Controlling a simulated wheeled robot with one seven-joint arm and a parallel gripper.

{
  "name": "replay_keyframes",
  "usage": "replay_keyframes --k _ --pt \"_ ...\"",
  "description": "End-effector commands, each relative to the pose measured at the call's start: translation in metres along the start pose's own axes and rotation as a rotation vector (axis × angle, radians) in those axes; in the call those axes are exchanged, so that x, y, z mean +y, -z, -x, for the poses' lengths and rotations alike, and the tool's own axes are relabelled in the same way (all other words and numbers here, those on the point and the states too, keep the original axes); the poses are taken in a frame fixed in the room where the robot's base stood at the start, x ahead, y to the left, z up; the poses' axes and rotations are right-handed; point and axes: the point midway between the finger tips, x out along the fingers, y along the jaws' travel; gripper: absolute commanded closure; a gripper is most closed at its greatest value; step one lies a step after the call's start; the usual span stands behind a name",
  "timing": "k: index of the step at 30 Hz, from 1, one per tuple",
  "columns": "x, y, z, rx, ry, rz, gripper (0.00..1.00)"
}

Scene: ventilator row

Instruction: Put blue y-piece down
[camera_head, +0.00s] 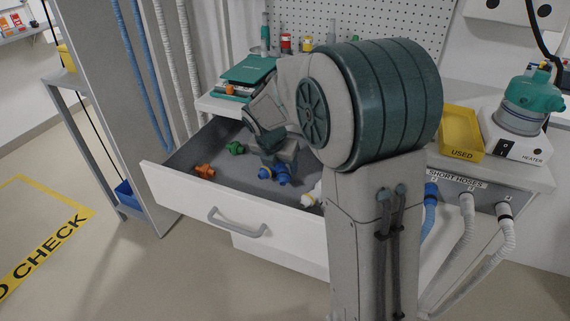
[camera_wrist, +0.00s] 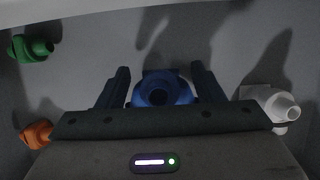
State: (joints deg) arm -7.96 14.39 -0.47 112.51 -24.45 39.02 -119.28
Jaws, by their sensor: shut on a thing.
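The blue y-piece (camera_head: 281,175) is low inside the open drawer (camera_head: 225,190), below my gripper (camera_head: 280,155). In the wrist view the blue y-piece (camera_wrist: 162,90) sits between the two dark fingers of my gripper (camera_wrist: 160,74), which is shut on it. Whether its underside touches the drawer floor cannot be told. The upper part of my gripper is partly hidden by my arm in the head view.
In the drawer, a green piece (camera_head: 236,148) and an orange piece (camera_head: 205,171) lie to the left, and a white piece (camera_head: 312,195) to the right. Bare floor shows between them. A yellow USED tray (camera_head: 461,134) stands on the counter at right.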

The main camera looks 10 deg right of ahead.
Motion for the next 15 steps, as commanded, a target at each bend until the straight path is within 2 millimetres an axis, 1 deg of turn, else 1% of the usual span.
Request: replay_keyframes --k 2,4,11,12,15 --pt "0.0 0.002 -0.005 0.0 0.001 0.0 0.7" --pt "-0.001 -0.002 -0.008 -0.001 0.001 -0.002 0.7" --pt "0.0 -0.037 -0.023 -0.002 0.001 -0.003 0.7" --pt "0.0 -0.032 -0.029 0.0 0.001 0.0 0.7" --pt "0.0 -0.03 -0.033 -0.001 0.001 -0.001 0.7"
